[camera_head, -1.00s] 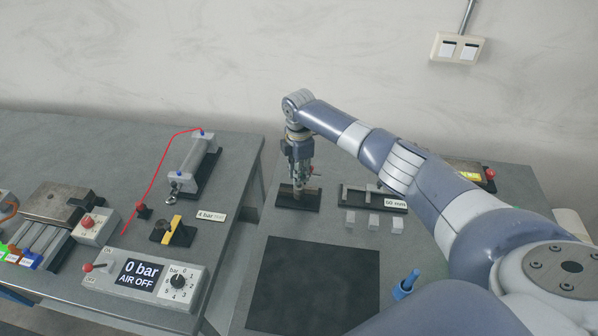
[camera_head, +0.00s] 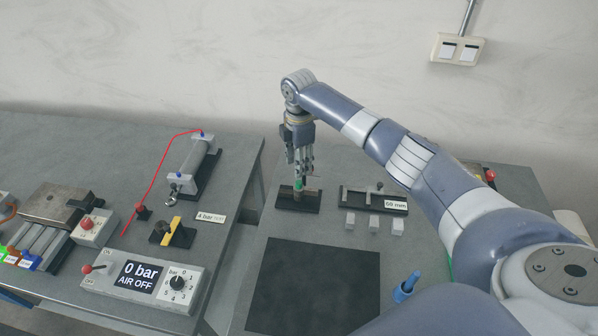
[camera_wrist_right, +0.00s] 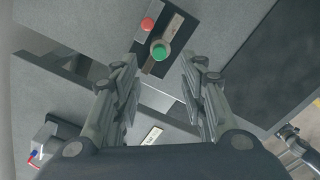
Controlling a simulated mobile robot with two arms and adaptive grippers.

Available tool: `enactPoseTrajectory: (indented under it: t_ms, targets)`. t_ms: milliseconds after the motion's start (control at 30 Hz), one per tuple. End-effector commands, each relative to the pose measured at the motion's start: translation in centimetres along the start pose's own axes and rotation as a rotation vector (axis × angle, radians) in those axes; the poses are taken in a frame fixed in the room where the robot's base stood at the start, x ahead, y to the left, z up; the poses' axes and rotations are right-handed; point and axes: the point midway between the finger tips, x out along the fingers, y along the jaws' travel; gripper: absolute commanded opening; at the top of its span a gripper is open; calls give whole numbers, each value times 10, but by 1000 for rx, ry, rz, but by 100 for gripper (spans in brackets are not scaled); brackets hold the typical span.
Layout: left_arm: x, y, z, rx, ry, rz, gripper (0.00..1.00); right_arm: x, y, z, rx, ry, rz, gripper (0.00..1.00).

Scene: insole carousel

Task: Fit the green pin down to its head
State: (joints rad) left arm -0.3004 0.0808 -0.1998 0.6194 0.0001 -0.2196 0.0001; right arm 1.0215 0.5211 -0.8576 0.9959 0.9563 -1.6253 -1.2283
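The green pin (camera_head: 298,184) stands upright at the small black fixture (camera_head: 310,207) on the right-hand table; its green head shows just under my right gripper (camera_head: 302,171). In the right wrist view the round green head (camera_wrist_right: 160,51) lies beyond and between the two spread fingertips, with no finger touching it. My right gripper (camera_wrist_right: 160,68) is open and empty, pointing down. How far the pin's shaft sits in the fixture cannot be told. My left gripper is not in view.
A rail labelled 60 mm (camera_head: 362,199) stands right of the fixture, with small clear blocks (camera_head: 374,223) before it. A dark mat (camera_head: 310,290) and a blue peg (camera_head: 408,285) lie nearer.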

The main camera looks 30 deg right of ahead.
Motion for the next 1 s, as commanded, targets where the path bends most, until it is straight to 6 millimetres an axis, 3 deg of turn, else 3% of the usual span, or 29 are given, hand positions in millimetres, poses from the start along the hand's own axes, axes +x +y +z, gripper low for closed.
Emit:
enactPoseTrajectory:
  t_ms: [100,333,1000]
  targets:
    - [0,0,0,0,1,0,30,-26,1,0,0,0,3,39]
    - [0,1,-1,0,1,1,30,-57,0,0,0,0,2,39]
    - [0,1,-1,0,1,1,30,-63,0,0,1,0,0,39]
